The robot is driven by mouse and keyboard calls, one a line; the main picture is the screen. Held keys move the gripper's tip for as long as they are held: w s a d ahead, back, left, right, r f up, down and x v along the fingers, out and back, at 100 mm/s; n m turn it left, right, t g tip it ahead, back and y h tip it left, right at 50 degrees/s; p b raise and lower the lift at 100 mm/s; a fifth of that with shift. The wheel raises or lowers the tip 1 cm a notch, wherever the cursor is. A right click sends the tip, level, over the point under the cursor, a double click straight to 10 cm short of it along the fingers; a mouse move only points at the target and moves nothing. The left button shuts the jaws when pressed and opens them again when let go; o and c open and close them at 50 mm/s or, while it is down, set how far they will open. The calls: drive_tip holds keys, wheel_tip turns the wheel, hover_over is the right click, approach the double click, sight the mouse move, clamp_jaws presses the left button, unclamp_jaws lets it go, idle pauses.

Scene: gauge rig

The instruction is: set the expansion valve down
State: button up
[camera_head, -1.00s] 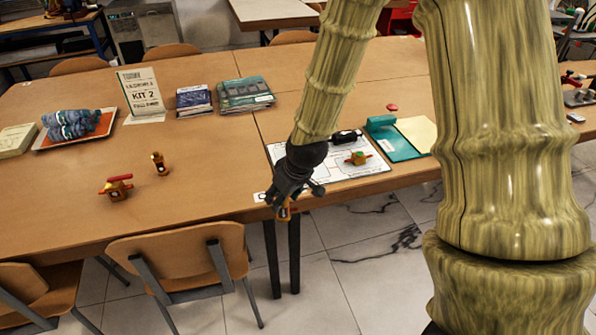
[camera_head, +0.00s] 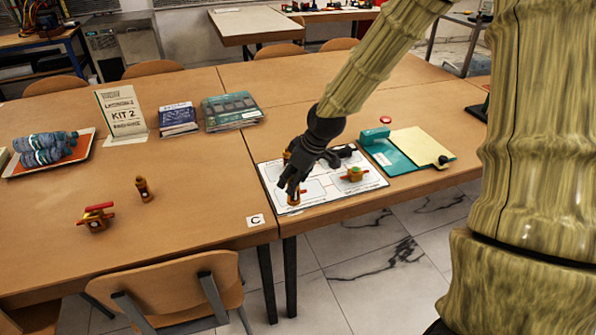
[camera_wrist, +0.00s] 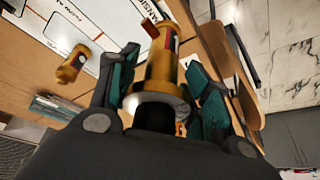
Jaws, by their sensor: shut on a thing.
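The expansion valve (camera_wrist: 163,70), a brass body with a red and dark label, is between the fingers of my gripper (camera_wrist: 160,92) in the wrist view. In the head view my gripper (camera_head: 292,190) is shut on it over the left front part of the white printed mat (camera_head: 330,193). Only a little of the valve (camera_head: 293,199) shows there below the fingers. I cannot tell whether it touches the mat.
A red-handled valve (camera_head: 95,219) and a small brass fitting (camera_head: 143,190) stand on the left table. A "C" label (camera_head: 255,220) lies by the front edge. A teal clipboard (camera_head: 400,155) lies right of the mat. A chair (camera_head: 185,285) stands in front.

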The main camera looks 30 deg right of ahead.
drive_tip(key=shift+w+d+f+p, duration=0.25)
drive_tip(key=shift+w+d+f, duration=0.45)
drive_tip(key=shift+w+d, duration=0.3)
drive_tip(key=shift+w+d+f+p, duration=0.3)
drive_tip(key=shift+w+d+f, duration=0.5)
drive_tip(key=shift+w, duration=0.4)
drive_tip(key=shift+w+d+f+p, duration=0.25)
drive_tip(key=shift+w+d+f, duration=0.4)
drive_tip(key=shift+w+d, duration=0.4)
drive_tip(key=shift+a+f, duration=0.15)
drive_tip(key=o, duration=1.2)
drive_tip(key=shift+v, duration=6.15)
drive_tip(key=shift+w, duration=0.1)
